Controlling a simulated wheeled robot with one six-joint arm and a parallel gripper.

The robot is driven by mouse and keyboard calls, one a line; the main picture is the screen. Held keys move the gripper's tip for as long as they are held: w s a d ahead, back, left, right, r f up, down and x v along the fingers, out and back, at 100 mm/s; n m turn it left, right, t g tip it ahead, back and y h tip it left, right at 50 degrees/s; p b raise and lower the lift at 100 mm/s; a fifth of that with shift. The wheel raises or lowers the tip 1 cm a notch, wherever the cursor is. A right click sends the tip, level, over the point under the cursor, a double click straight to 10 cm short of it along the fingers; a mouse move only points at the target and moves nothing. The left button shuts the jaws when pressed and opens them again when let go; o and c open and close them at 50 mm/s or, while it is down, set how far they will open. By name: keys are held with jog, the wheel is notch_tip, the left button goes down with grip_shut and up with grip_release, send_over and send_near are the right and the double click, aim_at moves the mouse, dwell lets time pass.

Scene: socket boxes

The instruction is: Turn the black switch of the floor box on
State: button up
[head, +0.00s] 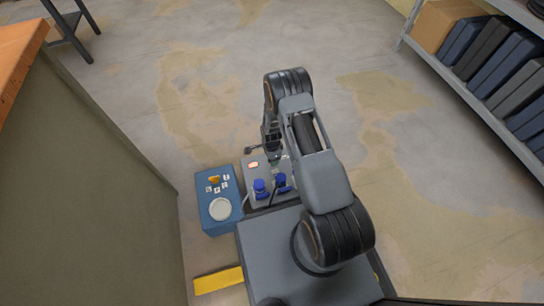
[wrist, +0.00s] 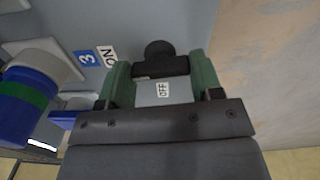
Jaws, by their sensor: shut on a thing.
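The grey floor box (head: 247,178) stands on the floor beside my base, partly hidden by my arm. My gripper (head: 273,158) reaches down over its right part. In the wrist view my gripper (wrist: 161,66) has its two green fingers on either side of the black switch (wrist: 160,62) and is shut on it. An OFF label (wrist: 163,90) shows between the fingers, and an ON label (wrist: 109,55) lies to the left, next to a blue tag marked 3 (wrist: 87,58). The switch's exact angle is hard to tell.
Blue plugs (head: 260,187) stand in the grey box; one with a green band (wrist: 28,92) is left of my gripper. A lit red part (head: 253,164) is on its top. A blue box (head: 226,222) stands to the left. A shelf (head: 470,88) is at the right; the floor beyond is clear.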

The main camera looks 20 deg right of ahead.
jog(key=shift+m, duration=0.6)
jog(key=o, duration=0.9)
jog(key=shift+r, duration=0.1)
notch_tip(320, 180, up, 14)
jog(key=p, duration=0.5)
jog(key=shift+f+p, duration=0.2)
jog(key=shift+p, duration=0.15)
jog(key=s+r+n+t+p, duration=0.1)
jog(key=s+r+n+p, duration=0.25)
jog(key=r+p, duration=0.9)
jog(key=s+r+n+t+p, duration=0.1)
jog(key=s+r+n+p, duration=0.2)
jog(key=r, duration=1.9)
jog(key=s+r+n+p, duration=0.2)
jog(key=r+n+p, duration=0.45)
jog(key=r, duration=1.05)
jog(key=s+r+n+p, duration=0.1)
jog(key=s+r+p, duration=0.2)
jog(key=r, duration=0.2)
jog(key=s+r+n+t+p, duration=0.1)
jog(key=s+r+n+p, duration=0.1)
jog(key=r, duration=0.4)
jog(key=s+r+n+p, duration=0.1)
jog(key=s+r+p, duration=0.3)
jog(key=r+p, duration=0.1)
jog(key=shift+s+r+n+t+p, duration=0.15)
jog(key=shift+s+n+t+p, duration=0.15)
jog(key=shift+s+n+p, duration=0.1)
